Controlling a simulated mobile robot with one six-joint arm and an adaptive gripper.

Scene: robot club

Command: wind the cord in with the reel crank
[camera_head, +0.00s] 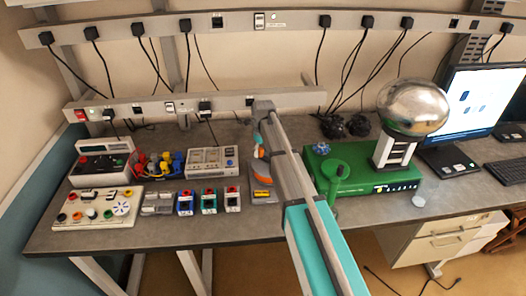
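A green crank-like part (336,171) with a round knob and an upright stem stands at the front left of a green box (405,184) on the desk. My arm crosses the middle of the view and passes just left of it. I cannot make out a reel or which cord belongs to it. A small blue knob (321,148) sits on the box's back left.
A large silver sphere (413,107) stands on the green box. Control panels (97,207) and small modules (209,201) fill the left of the desk. Black cords (322,55) hang from the wall rails.

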